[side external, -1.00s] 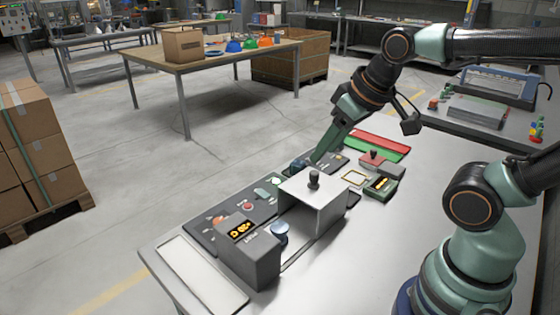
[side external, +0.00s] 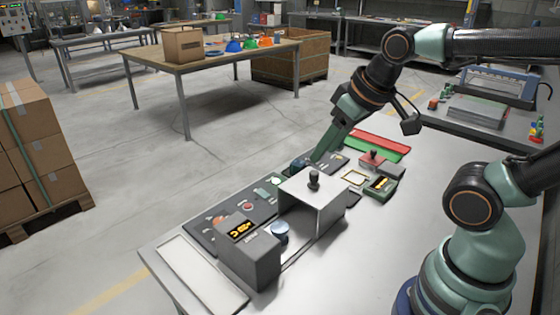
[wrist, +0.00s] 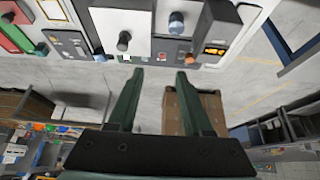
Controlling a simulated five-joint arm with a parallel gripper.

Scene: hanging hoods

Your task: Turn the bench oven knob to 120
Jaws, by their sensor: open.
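A dark grey box (side external: 252,262) with a lit orange display (side external: 240,230) stands at the front end of a control panel. A round blue knob (side external: 280,232) sits beside the box, partly under a silver hood (side external: 315,195); I cannot tell for certain that it is the oven's knob. In the wrist view the blue knob (wrist: 176,22) and the orange display (wrist: 214,50) show at the top. My gripper (wrist: 160,74) is open and empty, its fingers apart. In the side view my gripper (side external: 300,166) is low behind the hood, its tips partly hidden.
The hood has a black knob (side external: 313,180) on top. The flat panel (side external: 255,207) with buttons lies behind it. Red (side external: 381,142) and green (side external: 370,151) strips and small boxes lie farther back. The bench's right front is clear.

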